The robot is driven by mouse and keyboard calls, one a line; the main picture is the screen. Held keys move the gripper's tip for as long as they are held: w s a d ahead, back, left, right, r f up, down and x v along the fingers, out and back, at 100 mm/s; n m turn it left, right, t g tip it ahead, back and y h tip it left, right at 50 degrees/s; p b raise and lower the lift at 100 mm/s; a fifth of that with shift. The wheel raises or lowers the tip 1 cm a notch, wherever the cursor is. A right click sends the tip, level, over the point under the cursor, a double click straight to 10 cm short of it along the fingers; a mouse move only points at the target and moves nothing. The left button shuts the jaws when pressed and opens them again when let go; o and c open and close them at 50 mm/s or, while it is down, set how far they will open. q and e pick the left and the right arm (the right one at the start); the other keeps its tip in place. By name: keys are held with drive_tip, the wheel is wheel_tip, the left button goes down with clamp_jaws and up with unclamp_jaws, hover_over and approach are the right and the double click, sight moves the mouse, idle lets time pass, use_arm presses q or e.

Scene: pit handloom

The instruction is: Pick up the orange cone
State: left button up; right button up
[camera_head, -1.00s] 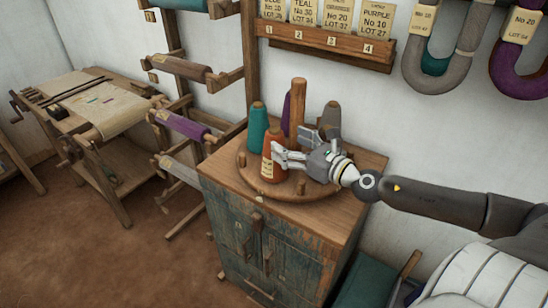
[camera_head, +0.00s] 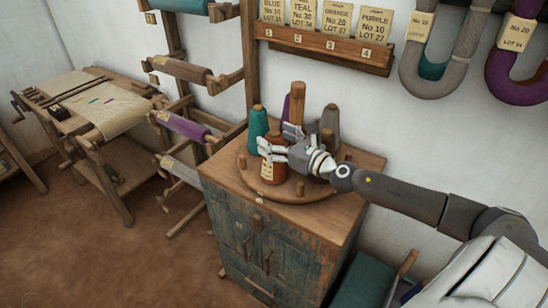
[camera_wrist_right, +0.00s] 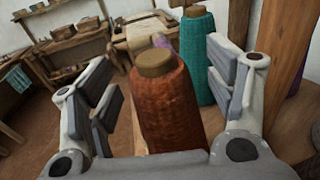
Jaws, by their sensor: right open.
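The orange cone (camera_head: 272,162) stands upright on a round wooden turntable (camera_head: 300,196) on top of a cabinet. It is a rust-orange thread cone with a tan cap and a pale label low on its front. My right gripper (camera_head: 270,152) reaches in from the right, level with its upper part. In the right wrist view the orange cone (camera_wrist_right: 166,105) stands upright between the two open fingers of my right gripper (camera_wrist_right: 160,95), with a gap on each side. My left gripper is not in view.
A teal cone (camera_head: 258,125) stands just behind, also close beyond one finger in the wrist view (camera_wrist_right: 197,50). A wooden post (camera_head: 297,103), a purple cone (camera_head: 286,107) and a grey cone (camera_head: 330,118) share the turntable. Short pegs (camera_head: 300,189) rise from its edge.

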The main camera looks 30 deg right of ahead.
drive_tip(key=shift+w+a, duration=0.15)
drive_tip(key=shift+w, duration=0.3)
drive_tip(key=c, duration=1.4)
drive_tip(key=shift+c, duration=0.8)
drive_tip(key=shift+r, duration=0.1)
